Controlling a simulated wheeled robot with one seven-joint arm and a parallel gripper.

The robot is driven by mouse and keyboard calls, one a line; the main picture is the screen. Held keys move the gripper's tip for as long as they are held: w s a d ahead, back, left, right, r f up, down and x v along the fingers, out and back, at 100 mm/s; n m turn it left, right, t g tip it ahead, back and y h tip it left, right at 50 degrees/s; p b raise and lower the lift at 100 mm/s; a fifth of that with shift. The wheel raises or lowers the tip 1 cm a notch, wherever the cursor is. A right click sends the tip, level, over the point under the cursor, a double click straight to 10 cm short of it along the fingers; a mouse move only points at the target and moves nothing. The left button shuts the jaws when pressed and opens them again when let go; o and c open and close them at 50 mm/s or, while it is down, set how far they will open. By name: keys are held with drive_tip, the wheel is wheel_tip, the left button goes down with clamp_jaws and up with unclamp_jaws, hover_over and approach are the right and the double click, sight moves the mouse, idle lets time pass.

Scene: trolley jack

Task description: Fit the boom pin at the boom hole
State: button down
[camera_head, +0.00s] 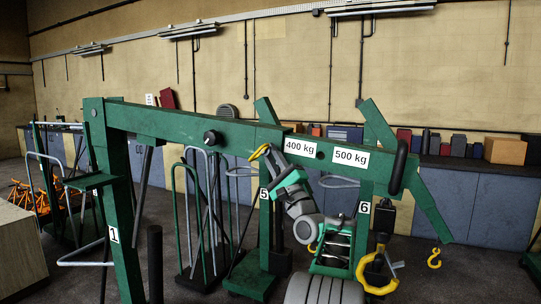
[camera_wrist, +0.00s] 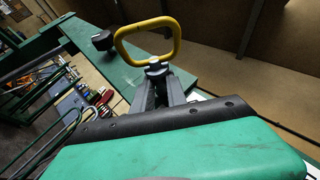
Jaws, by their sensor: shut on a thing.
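The boom pin shows a yellow loop handle (camera_wrist: 148,40) in the wrist view, with grey metal below it between my fingers. My gripper (camera_wrist: 165,85) is shut on the pin just under the loop. In the head view the yellow handle (camera_head: 260,151) and my gripper (camera_head: 270,163) are in front of the green boom (camera_head: 160,123), left of the 400 kg label. A small dark spot, seemingly the boom hole (camera_head: 319,155), lies between the 400 kg and 500 kg labels. My gripper is left of it. The pin's shaft end is hidden.
A black knob (camera_head: 210,137) sticks out of the boom. Upright posts with tags 5 (camera_head: 264,194) and 6 (camera_head: 364,207) stand below it. A yellow hook (camera_head: 434,258) hangs at right. Cabinets (camera_head: 475,200) line the back wall.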

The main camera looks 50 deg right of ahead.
drive_tip(key=shift+w+d+r+p, duration=0.1)
drive_tip(key=shift+w+d+p, duration=0.1)
drive_tip(key=shift+d+p, duration=0.4)
drive_tip(key=c, duration=1.3)
unclamp_jaws()
drive_tip(key=shift+o, duration=0.2)
